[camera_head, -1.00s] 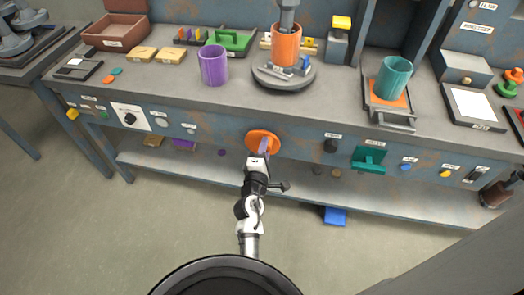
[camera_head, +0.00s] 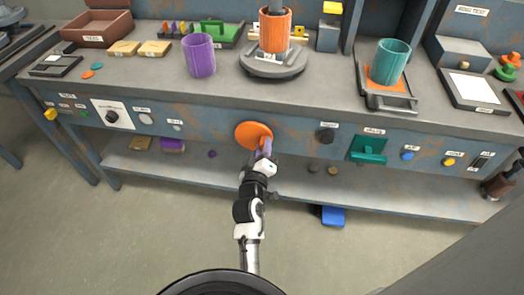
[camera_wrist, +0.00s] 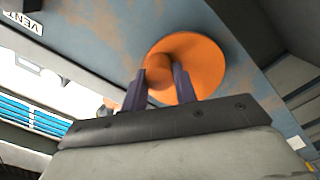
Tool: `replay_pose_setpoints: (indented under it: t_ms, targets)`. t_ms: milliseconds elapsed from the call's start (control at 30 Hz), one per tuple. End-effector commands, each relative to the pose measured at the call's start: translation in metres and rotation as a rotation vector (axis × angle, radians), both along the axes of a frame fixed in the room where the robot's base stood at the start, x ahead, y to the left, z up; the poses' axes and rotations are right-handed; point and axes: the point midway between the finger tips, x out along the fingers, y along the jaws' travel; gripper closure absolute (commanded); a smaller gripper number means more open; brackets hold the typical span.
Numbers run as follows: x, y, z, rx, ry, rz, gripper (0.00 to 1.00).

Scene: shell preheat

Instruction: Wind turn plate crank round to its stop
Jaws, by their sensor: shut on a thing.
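The turn plate crank is an orange disc (camera_head: 251,134) on the front panel of the bench, below the turn plate. In the wrist view the disc (camera_wrist: 196,62) faces me, with an orange knob (camera_wrist: 158,70) standing out near its left edge. My gripper (camera_head: 266,150) is at the lower right of the disc in the head view. In the wrist view its two dark fingers (camera_wrist: 160,83) are closed on either side of the knob. The grey round turn plate (camera_head: 274,64) on the bench top carries an orange cylinder (camera_head: 274,30).
A purple cylinder (camera_head: 199,56) stands left of the turn plate. A teal cylinder (camera_head: 389,62) stands on a tray to the right. On the front panel, a dark knob (camera_head: 325,135) and a teal handle (camera_head: 368,150) lie right of the crank. A lower shelf (camera_head: 225,170) runs below.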

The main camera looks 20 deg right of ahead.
Motion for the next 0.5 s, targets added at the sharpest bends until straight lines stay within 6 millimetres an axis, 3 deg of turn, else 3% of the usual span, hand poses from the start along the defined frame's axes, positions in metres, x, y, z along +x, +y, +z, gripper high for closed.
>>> replay_pose_setpoints:
  t_ms: [500]
  targets:
    - [-0.0001,-0.0009,-0.005,0.101,-0.067,-0.001,0.95]
